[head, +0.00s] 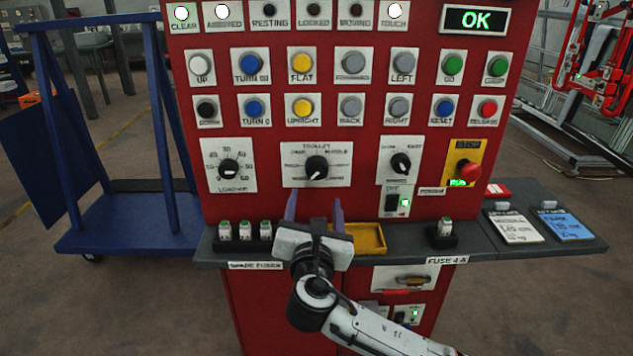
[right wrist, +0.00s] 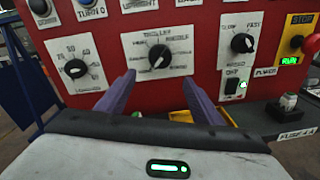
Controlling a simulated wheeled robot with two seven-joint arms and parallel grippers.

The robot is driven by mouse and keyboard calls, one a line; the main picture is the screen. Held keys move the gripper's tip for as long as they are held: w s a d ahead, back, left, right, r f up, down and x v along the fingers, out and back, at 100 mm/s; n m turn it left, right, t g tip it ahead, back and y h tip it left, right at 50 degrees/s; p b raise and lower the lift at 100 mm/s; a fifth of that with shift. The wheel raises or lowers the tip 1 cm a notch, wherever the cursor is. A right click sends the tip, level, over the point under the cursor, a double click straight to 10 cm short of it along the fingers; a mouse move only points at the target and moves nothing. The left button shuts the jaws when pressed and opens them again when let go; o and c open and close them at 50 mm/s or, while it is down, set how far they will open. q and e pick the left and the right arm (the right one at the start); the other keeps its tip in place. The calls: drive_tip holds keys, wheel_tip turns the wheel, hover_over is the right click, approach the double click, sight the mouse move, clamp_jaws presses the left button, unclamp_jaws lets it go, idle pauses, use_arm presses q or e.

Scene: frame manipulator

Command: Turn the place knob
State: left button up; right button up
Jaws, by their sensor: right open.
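The middle knob (head: 317,168) is black, on a white plate (head: 290,176) headed TROLLEY on the red panel. No label reading "place" is legible. Its white mark seems to point to the lower left. It also shows in the right wrist view (right wrist: 160,56), centred between and beyond the fingers. My right gripper (head: 315,198) is open and empty, its two purple fingers pointing at the panel just below the knob in the head view. In the right wrist view the gripper (right wrist: 159,77) has its fingers apart, one on each side below the knob. My left gripper is out of view.
A load knob (head: 229,169) is left and a slow-fast knob (head: 400,163) right. A red stop button (head: 469,170) is farther right. Below, a grey shelf (head: 410,256) carries fuses (head: 245,230) and a yellow tray (head: 368,238). Rows of buttons are above.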

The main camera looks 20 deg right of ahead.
sight(317, 173)
drive_tip(key=x, duration=0.3)
drive_tip(key=r+x, duration=0.1)
drive_tip(key=x, duration=0.6)
drive_tip(key=shift+w+d+r, duration=0.2)
drive_tip(key=shift+w, duration=0.05)
drive_tip(key=c, duration=1.1)
